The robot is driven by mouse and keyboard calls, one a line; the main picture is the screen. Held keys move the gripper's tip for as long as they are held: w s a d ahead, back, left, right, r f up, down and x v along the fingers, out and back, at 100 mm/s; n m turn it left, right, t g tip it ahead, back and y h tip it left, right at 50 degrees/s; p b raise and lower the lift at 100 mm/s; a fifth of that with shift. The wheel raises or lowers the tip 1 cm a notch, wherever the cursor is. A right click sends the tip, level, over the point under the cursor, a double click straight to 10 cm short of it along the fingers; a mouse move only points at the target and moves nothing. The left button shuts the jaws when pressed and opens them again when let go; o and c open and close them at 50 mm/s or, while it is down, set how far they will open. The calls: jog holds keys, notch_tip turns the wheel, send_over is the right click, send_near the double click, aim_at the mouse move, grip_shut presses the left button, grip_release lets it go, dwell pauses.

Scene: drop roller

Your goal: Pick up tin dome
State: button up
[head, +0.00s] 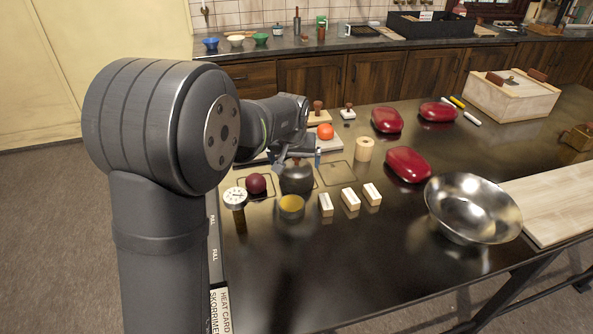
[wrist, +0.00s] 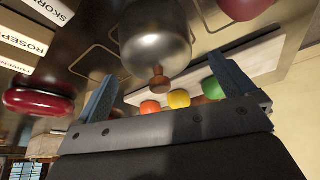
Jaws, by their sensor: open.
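The tin dome (wrist: 155,42) is a rounded grey metal cover with a wooden knob, at the top middle of the wrist view. In the head view the dome (head: 296,180) looks dark and stands on the table just below my gripper (head: 298,160). My gripper also shows in the wrist view (wrist: 166,88), with its two blue-grey fingers wide apart. The knob appears between the fingers, with nothing gripped. I cannot tell whether a finger touches the dome. What is under the dome is hidden.
A dark red ball (head: 256,183) and a dial (head: 235,197) stand left of the dome. A yellow-topped cup (head: 291,206) and small labelled blocks (head: 350,199) are in front. A wooden roll (head: 364,150), red glossy lids (head: 408,164) and a steel bowl (head: 472,207) lie to the right.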

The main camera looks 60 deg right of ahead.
aim_at(296, 166)
jog(key=shift+s+x, duration=0.2)
jog(key=shift+x, duration=2.75)
jog(key=c, duration=0.9)
